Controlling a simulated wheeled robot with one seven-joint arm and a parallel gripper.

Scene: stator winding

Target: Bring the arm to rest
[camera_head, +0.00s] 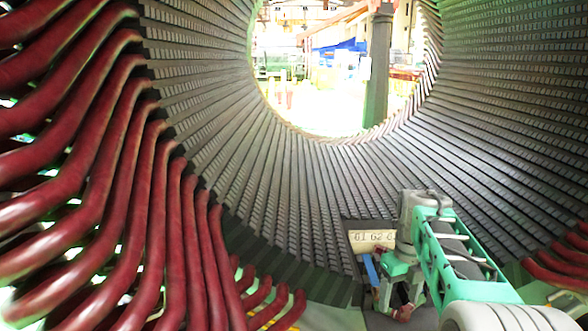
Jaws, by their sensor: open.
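My arm (455,245), teal and grey with a white rounded link, reaches in from the lower right corner. My gripper (394,298) hangs at its end, at the bottom right of centre, pointing down. It is open. I see nothing clearly held in it, though the fingertips are small and partly dark. It sits in front of the lower inner edge of the big stator bore (310,190).
Thick red winding bars (120,190) fan out on the left; a few (262,300) lie low near centre. A pale panel (372,238) with lettering and a small blue piece (370,268) sit beside my gripper. A dark column (378,70) stands beyond the bore.

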